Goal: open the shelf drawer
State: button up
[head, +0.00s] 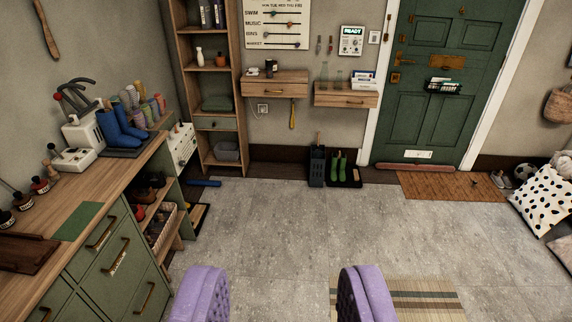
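My gripper (283,280) shows as two purple padded fingers at the bottom of the view, wide apart, with only floor between them. A tall wooden shelf (180,75) stands against the back wall. It has a small grey-green drawer (211,124) with a small knob, which looks shut.
A long wooden-topped counter (100,185) with green drawers runs along the left. Boots and an umbrella stand (317,166) sit below the wall shelves. A green door (450,70), doormat (450,187) and spotted cushion (541,197) are at right. The grey middle floor (280,222) is clear.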

aim_at(256, 89)
jog(key=i, duration=3.25)
jog(key=i+l+u, duration=0.15)
jog(key=i, duration=0.35)
jog(key=i+l, duration=0.1)
jog(key=i, duration=0.45)
jog(key=i+l+u, duration=0.1)
jog(key=i, duration=0.45)
jog(key=i+l+u, duration=0.2)
jog(key=i+u, duration=0.15)
jog(key=i+l+u, duration=0.4)
jog(key=i, duration=0.15)
